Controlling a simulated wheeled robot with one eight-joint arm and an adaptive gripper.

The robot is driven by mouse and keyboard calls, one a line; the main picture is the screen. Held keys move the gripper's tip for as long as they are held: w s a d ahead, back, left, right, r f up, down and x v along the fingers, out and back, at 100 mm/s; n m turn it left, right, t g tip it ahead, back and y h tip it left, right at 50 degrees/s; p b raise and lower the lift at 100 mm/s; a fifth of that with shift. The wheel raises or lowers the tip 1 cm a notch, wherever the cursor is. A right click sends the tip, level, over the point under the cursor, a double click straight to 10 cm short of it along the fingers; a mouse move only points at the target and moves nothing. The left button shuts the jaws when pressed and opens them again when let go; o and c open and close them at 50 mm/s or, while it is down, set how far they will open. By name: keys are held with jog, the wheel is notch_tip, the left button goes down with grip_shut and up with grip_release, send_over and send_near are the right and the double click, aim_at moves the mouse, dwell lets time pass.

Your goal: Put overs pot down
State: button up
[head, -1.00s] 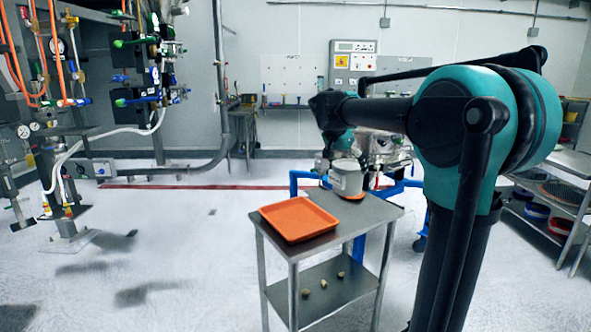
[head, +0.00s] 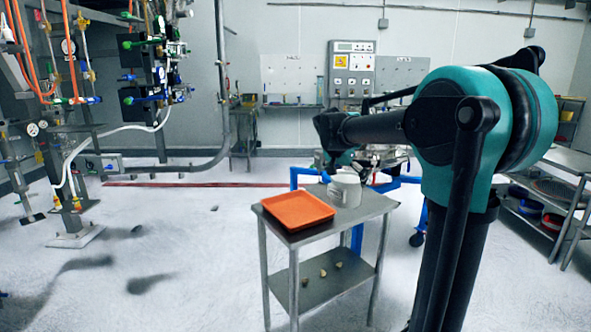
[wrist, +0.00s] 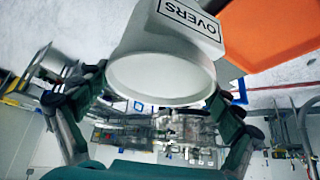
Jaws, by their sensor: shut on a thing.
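The overs pot (head: 345,190) is a pale grey-white pot at the back right of the small steel table (head: 345,222), beside the orange tray (head: 298,210). It looks upright and at the tabletop; whether its base fully touches cannot be told. In the wrist view the pot (wrist: 165,45) shows its OVERS label and open, pale round mouth. My gripper (wrist: 158,88) is shut on the pot, a finger on either side.
The orange tray fills the table's left part and is close to the pot. Several small pale pieces (head: 322,272) lie on the table's lower shelf. A blue frame (head: 297,176) stands behind the table. A steel rack (head: 555,195) is at the right.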

notch_tip(320, 180, down, 28)
jog(key=s+d+n+t+y, duration=0.1)
jog(key=n+y, duration=0.3)
jog(key=n, duration=0.3)
jog(key=shift+s+d+n, duration=0.2)
jog(key=shift+d+n, duration=0.05)
jog(key=shift+n, duration=0.05)
